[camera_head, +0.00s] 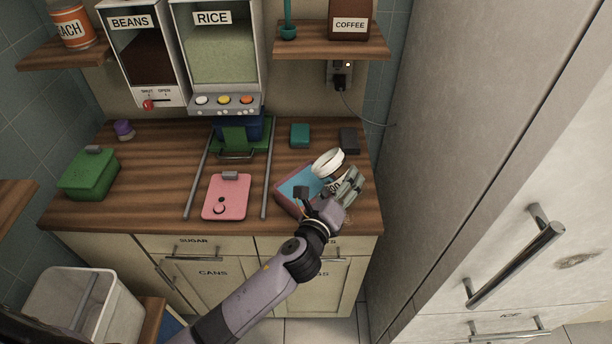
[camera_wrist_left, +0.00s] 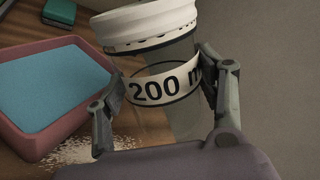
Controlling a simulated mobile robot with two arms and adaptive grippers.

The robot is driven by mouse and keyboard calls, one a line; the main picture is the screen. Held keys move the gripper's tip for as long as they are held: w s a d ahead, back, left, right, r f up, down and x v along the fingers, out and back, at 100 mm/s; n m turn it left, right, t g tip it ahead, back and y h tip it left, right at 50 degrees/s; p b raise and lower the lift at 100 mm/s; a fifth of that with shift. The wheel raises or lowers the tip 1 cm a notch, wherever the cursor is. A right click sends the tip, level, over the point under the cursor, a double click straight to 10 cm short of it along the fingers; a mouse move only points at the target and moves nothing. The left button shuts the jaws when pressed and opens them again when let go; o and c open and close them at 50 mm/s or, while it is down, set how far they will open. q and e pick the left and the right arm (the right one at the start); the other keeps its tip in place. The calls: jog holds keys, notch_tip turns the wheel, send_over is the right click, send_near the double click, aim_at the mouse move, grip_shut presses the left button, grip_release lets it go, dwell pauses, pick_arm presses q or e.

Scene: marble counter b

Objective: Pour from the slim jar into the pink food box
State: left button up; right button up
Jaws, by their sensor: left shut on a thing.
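The slim jar (camera_head: 328,162) has a white band at its top and a "200 ml" label, which shows in the left wrist view (camera_wrist_left: 165,88). My left gripper (camera_head: 345,187) is shut on the jar, with a finger on either side of it (camera_wrist_left: 160,98). In the head view the jar leans above the counter at the right. The pink food box (camera_head: 283,197) is just left of the jar and partly hidden by my arm. It is open with a plain blue surface inside, also in the wrist view (camera_wrist_left: 62,142). The jar's contents are not clear.
Pale grains (camera_wrist_left: 98,150) lie on the counter beside the box. A pink lid (camera_head: 225,200) lies to its left. A teal box (camera_head: 300,135) and a dark block (camera_head: 349,140) stand behind. A green box (camera_head: 90,176) is far left. A tall cabinet (camera_head: 470,130) bounds the right.

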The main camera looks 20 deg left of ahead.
aim_at(351, 204)
pick_arm(q)
jog(key=shift+r+m, duration=0.2)
jog(key=shift+m, duration=0.6)
jog(key=f+m+b, duration=0.1)
jog(key=d+f+m+b, duration=0.1)
jog(key=f, duration=0.1)
jog(key=f+m+b, duration=0.1)
jog(key=f+b, duration=0.1)
jog(key=shift+s+d+f, duration=0.1)
jog(key=shift+s+d, duration=0.05)
jog(key=shift+d, duration=0.25)
jog(key=shift+d+m+t, duration=0.4)
jog(key=shift+m, duration=0.5)
jog(key=shift+s+d+f+m+y, duration=0.1)
jog(key=shift+d+f+m+y, duration=0.1)
jog(key=shift+m, duration=0.4)
jog(key=shift+s+d+f+m+y, duration=0.1)
jog(key=shift+d+f+m+y, duration=0.1)
jog(key=shift+m, duration=0.4)
jog(key=shift+a, duration=0.1)
